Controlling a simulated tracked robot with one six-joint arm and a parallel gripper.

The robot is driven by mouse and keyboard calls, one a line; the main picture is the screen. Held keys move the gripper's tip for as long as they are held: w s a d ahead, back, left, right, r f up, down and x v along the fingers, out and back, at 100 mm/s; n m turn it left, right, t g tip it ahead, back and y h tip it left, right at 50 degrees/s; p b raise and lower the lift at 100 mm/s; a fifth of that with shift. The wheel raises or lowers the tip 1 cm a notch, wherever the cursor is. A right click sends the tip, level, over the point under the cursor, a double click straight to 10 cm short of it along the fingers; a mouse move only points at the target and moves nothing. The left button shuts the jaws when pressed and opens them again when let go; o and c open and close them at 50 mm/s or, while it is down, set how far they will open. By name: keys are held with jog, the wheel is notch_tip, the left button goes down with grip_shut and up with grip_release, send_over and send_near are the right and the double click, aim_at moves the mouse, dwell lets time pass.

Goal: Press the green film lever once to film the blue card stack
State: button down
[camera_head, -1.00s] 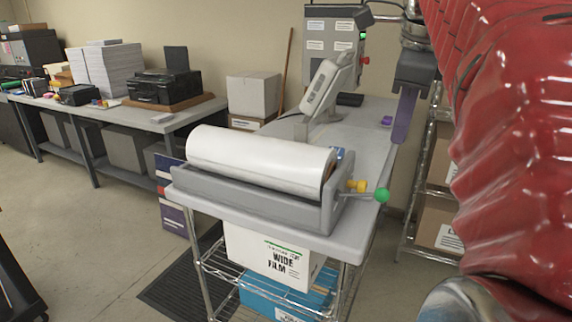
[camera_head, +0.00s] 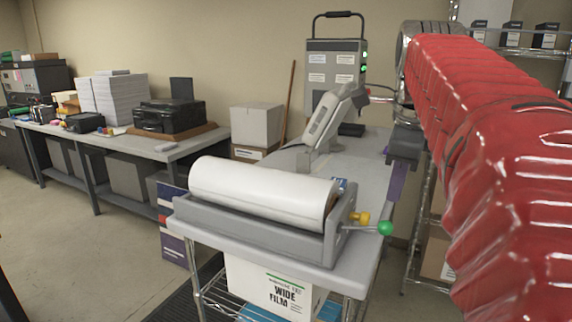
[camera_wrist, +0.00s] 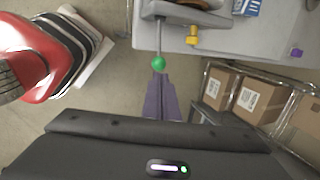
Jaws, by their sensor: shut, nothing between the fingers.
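The green film lever (camera_head: 386,228) is a green ball on a thin rod. It sticks out from the right end of the grey roller tray (camera_head: 245,225), which holds a white film roll (camera_head: 262,187). In the wrist view the green ball (camera_wrist: 158,63) is just beyond the fingertips. My gripper (camera_head: 396,190) has purple fingers, shut and empty, behind and above the ball in the head view. The fingers (camera_wrist: 160,85) point toward the ball in the wrist view; contact cannot be told. A small blue item (camera_head: 340,184) behind the roll may be the blue card stack, mostly hidden.
A yellow knob (camera_head: 361,218) sits close beside the green ball, also in the wrist view (camera_wrist: 192,36). A grey machine (camera_head: 333,117) stands farther back on the table. Wire shelving with boxes (camera_wrist: 248,95) is on the right. A purple item (camera_wrist: 296,52) lies on the table.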

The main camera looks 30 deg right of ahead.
aim_at(386, 222)
jog(key=x, duration=0.7)
jog(key=shift+f, duration=0.25)
